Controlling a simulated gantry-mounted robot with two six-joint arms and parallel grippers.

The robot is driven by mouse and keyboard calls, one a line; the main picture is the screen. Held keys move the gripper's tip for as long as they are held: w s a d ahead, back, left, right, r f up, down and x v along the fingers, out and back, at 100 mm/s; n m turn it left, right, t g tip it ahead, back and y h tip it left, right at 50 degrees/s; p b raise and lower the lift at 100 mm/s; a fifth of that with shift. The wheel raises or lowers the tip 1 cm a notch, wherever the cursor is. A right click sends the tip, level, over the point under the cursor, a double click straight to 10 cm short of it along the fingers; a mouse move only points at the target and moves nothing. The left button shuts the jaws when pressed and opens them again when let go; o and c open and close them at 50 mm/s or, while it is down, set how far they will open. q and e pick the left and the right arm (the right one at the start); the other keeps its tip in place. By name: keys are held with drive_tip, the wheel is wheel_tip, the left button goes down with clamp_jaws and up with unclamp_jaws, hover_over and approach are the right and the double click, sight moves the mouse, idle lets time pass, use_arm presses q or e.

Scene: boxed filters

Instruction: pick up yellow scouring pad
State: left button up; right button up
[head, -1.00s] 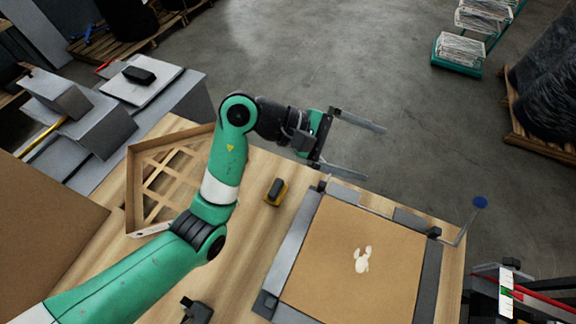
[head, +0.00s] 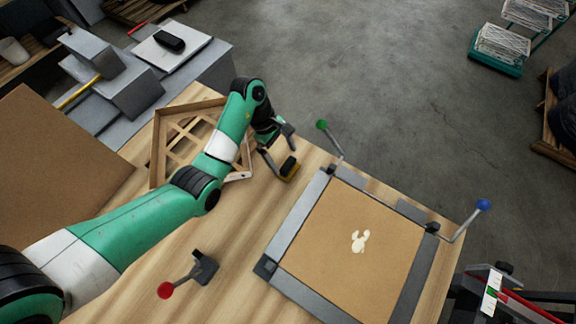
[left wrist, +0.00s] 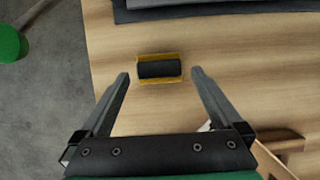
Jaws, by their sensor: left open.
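The yellow scouring pad (head: 289,168) lies on the wooden table between the divided wooden tray and the framed board. It has a dark block on top and a yellow rim. In the left wrist view the pad (left wrist: 160,80) lies ahead, between the lines of the two fingers and just beyond their tips. My left gripper (head: 277,145) is open and empty, beside the pad in the head view. It also shows in the left wrist view (left wrist: 160,78) with its fingers wide apart. My right gripper is not seen.
A divided wooden tray (head: 157,163) stands left of the pad, partly behind my left arm. A grey-framed board (head: 352,240) lies to the right. Levers with green (head: 322,125), blue (head: 484,205) and red (head: 166,290) knobs stand around. Bare tabletop lies in front of the pad.

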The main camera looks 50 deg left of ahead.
sight(287, 163)
use_arm(q)
drive_tip(key=shift+b+x, duration=0.4)
drive_tip(key=shift+x, duration=2.4)
drive_tip(key=shift+a, duration=0.2)
drive_tip(key=shift+c, duration=0.3)
drive_tip(key=c, duration=1)
